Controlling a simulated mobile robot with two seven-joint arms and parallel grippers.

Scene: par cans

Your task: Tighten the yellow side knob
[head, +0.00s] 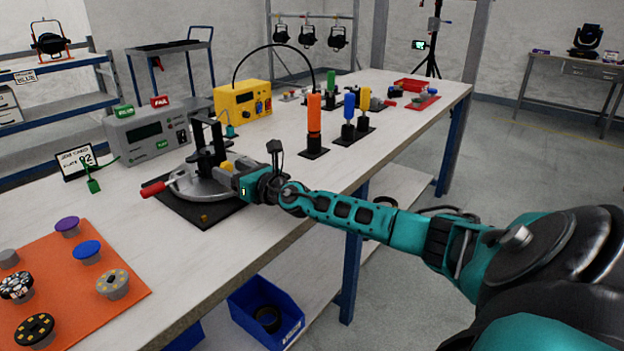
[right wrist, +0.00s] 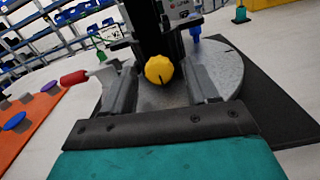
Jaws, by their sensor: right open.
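The yellow side knob (right wrist: 159,69) sits on the black upright post (right wrist: 155,28) of a fixture with a round grey metal plate (right wrist: 228,72). In the head view the fixture's grey plate (head: 190,188) lies on a black mat. A small yellow spot, likely the knob (head: 228,166), shows near my gripper. My right gripper (head: 236,174) comes in from the right, low over the plate. In the right wrist view its fingers (right wrist: 161,78) are open, one on each side of the knob, with gaps on both sides. My left gripper is out of view.
A red handle (head: 153,189) sticks out left of the fixture. A grey tester (head: 147,131) and a yellow box (head: 242,100) stand behind it. Orange (head: 314,120) and blue upright tools stand to the right. An orange mat (head: 120,262) with several knobs lies at front left.

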